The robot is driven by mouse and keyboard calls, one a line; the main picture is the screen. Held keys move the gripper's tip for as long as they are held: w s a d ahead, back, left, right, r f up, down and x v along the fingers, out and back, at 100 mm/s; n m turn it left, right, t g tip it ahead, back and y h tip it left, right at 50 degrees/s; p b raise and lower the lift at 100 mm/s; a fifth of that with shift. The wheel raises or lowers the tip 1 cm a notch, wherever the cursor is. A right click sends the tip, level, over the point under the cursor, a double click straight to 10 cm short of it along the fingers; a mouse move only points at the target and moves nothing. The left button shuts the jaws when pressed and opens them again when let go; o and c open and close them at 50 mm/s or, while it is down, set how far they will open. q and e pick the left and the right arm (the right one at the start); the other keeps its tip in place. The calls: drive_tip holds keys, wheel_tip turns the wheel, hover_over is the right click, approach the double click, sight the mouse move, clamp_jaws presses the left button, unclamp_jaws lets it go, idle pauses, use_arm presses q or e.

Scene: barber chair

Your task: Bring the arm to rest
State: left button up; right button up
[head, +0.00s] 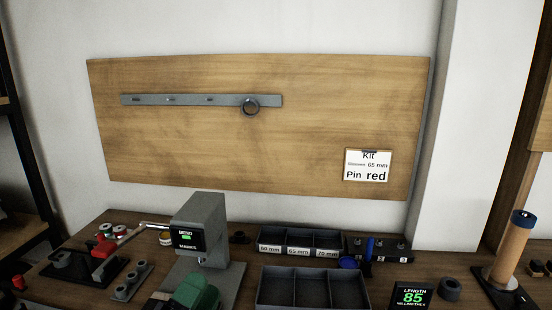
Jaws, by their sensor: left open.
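I cannot make out either of my grippers or arms in the head view. No fingers show over the workbench (95,222) or against the wall. The workbench runs along the bottom of the picture, and its front edge is out of frame.
A grey press with a screen (200,230) stands on the bench, a green object (195,293) before it. Right of it are a labelled bin (300,252), an empty tray (312,289), a length display (412,296) and an upright post (510,250). A wooden board (260,150) hangs behind.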

use_arm(q)
drive_tip(key=s+a+f+n+g+y, duration=0.35)
drive_tip(key=f+n+y, duration=0.25)
drive_tip(key=f+n, duration=0.25)
drive_tip(key=s+a+f+n+g+y, duration=0.2)
drive_tip(key=a+f+n+g+y, duration=0.3)
drive_tip(key=f+n, duration=0.35)
drive_tip(key=s+f+n+g, duration=0.5)
drive_tip(key=s+f+g, duration=0.45)
drive_tip(key=s, duration=0.55)
wheel_tip(320, 180, down, 26)
drive_tip(key=s+a+f+m+g, duration=0.1)
drive_tip(key=s+a+f, duration=0.2)
drive_tip(key=s+f, duration=1.3)
drive_tip(key=shift+s+f+g, duration=0.15)
drive_tip(key=shift+s+g, duration=0.25)
drive_tip(key=shift+s, duration=0.1)
